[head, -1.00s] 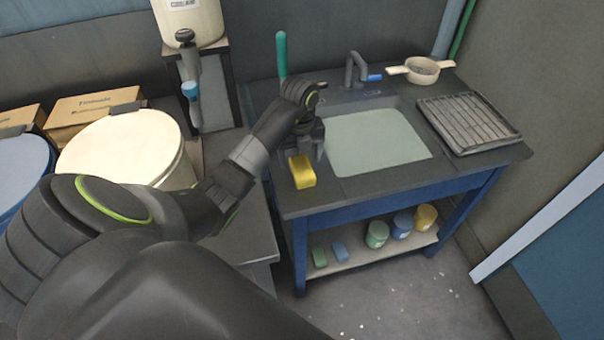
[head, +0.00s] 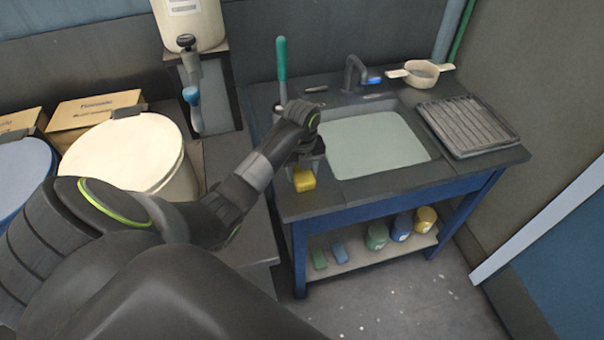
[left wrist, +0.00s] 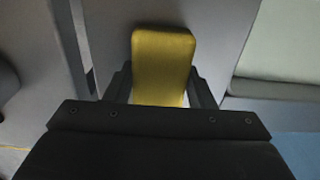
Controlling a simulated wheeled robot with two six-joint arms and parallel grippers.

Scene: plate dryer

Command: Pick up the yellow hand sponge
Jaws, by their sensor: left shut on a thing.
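The yellow hand sponge (head: 304,181) is at the left front of the sink counter (head: 370,184), left of the basin. It also shows in the left wrist view (left wrist: 162,62), between the two dark fingers. My left gripper (head: 303,165) is over the sponge and shut on it, pointing down. The gripper covers the rear part of the sponge in the head view. I cannot tell whether the sponge touches the counter. My right gripper is not in view.
The sink basin (head: 372,146) lies just right of the gripper. A green-handled brush (head: 282,62) stands behind it. A drying rack (head: 468,124) and a strainer (head: 420,72) are to the right. Several jars and blocks sit on the lower shelf (head: 345,266).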

